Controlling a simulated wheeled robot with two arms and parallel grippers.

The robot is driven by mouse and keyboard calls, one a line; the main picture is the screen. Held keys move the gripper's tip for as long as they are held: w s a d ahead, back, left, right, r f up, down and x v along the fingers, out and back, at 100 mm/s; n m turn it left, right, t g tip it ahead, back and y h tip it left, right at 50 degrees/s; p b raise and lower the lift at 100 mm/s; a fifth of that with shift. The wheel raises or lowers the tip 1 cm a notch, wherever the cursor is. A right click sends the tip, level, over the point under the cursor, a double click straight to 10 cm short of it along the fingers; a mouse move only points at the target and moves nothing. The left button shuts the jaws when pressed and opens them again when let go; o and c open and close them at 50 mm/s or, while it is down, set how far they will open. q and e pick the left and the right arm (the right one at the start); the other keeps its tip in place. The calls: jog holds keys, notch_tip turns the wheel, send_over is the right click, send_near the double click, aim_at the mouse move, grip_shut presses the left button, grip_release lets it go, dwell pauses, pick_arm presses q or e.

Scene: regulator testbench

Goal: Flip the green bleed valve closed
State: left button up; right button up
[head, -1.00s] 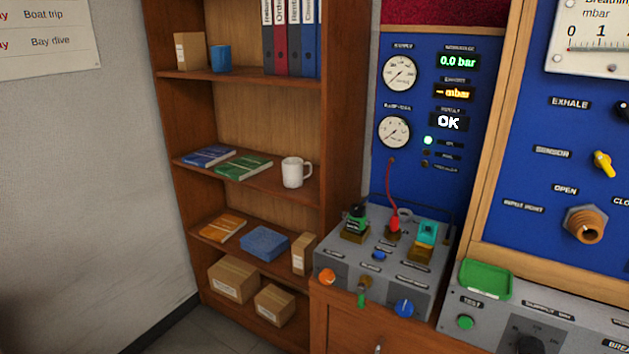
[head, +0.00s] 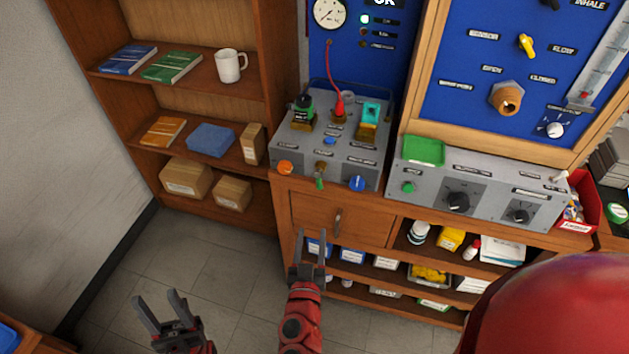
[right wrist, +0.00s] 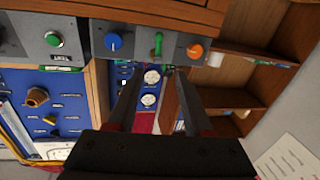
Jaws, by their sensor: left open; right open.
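The green bleed valve (head: 320,182) is on the front face of a grey sloped box (head: 284,143), between an orange knob (head: 285,168) and a blue knob (head: 357,183). Its green lever hangs down from a brass body. In the right wrist view, which is upside down, the green lever (right wrist: 158,43) shows beyond the fingers. My right gripper (head: 311,249) is open and empty, below the valve and in front of the cabinet drawer. My left gripper (head: 157,298) is open and empty, lower left over the floor. Neither touches the valve.
The drawer handle (head: 338,222) sticks out close to my right gripper. A grey panel with a green tray (head: 424,150) stands right of the box. Open shelves with bottles lie below. A bookshelf (head: 278,60) stands left. The floor (head: 215,245) is clear.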

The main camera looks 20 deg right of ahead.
aim_at(319, 184)
jog(key=p+x, duration=0.2)
jog(key=x, duration=1.3)
jog(key=shift+w+d+r, duration=0.1)
jog(key=shift+w+d, duration=0.05)
jog(key=shift+w, duration=0.05)
jog(key=shift+w+d, duration=0.25)
jog(key=shift+w, duration=0.25)
grip_shut()
